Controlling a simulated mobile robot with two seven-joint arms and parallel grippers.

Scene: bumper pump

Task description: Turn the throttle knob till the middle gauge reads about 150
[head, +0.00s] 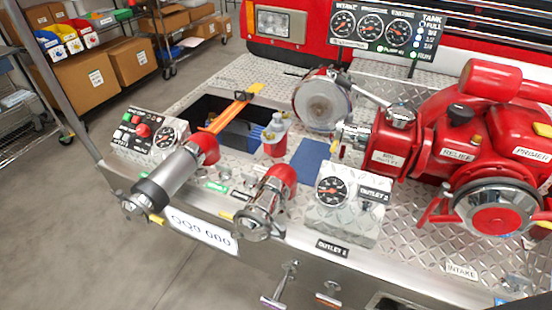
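The gauge panel (380,28) stands upright at the top right, with three dials labelled intake, pressure and engine. The middle gauge (370,28) is the pressure dial; its needle is too small to read. A small sloped control box (128,146) sits at the left end of the bumper deck. It carries small coloured buttons, a red knob (143,131) and a dial (165,138). The red knob may be the throttle knob; its label is not readable. Neither of my grippers is in view.
Two metal outlets (170,180) (265,205) with red elbows project at the front. A gauge box (346,210) stands right of them. The red pump (465,140) fills the right. A recess (210,108) holds orange and blue things. Open floor (60,230) lies left.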

